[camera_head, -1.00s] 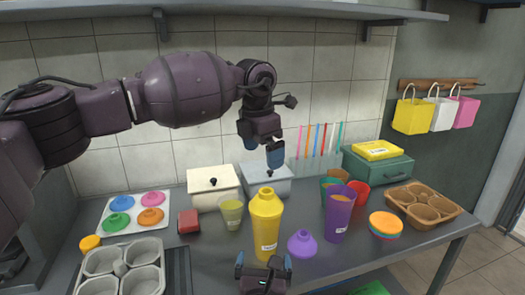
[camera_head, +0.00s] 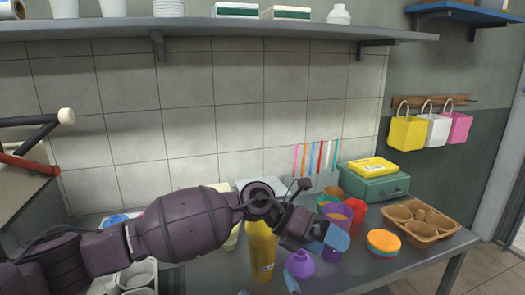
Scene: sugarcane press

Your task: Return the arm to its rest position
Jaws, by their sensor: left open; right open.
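My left arm (camera_head: 187,224) comes in from the left, low across the counter. Its gripper (camera_head: 328,241) is open and empty, with its blue fingertips in front of the purple cup (camera_head: 333,255) and partly hiding it. My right gripper (camera_head: 268,289) shows only as blue fingertips at the bottom edge, open, below the yellow shaker (camera_head: 262,250). The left arm hides part of the shaker's top and much of the counter's left side.
A purple funnel-like lid (camera_head: 299,264), a red cup (camera_head: 357,212), stacked coloured lids (camera_head: 383,243) and a brown cup tray (camera_head: 418,222) stand on the counter. A green case (camera_head: 375,185) is behind.

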